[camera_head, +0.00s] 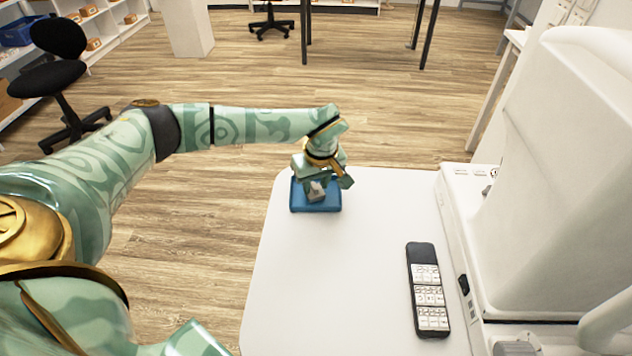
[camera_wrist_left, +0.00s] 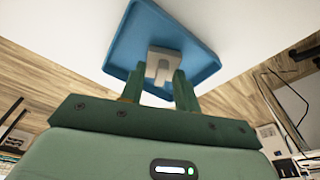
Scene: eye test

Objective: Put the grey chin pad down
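The grey chin pad (camera_head: 317,191) is a small light block with a notch, over the blue tray (camera_head: 297,206) at the far left corner of the white table. In the left wrist view the pad (camera_wrist_left: 165,62) sits between the fingertips of my left gripper (camera_wrist_left: 160,76), in front of the blue tray (camera_wrist_left: 122,58). The left gripper (camera_head: 318,184) points down and appears shut on the pad, with a finger at each side. I cannot tell whether the pad touches the tray floor. My right gripper is not in view.
The white table (camera_head: 345,290) is clear in its middle and front. A dark keypad with white keys (camera_head: 428,290) lies at its right, beside a large white machine (camera_head: 565,170). A black chair (camera_head: 62,75) stands on the wooden floor at far left.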

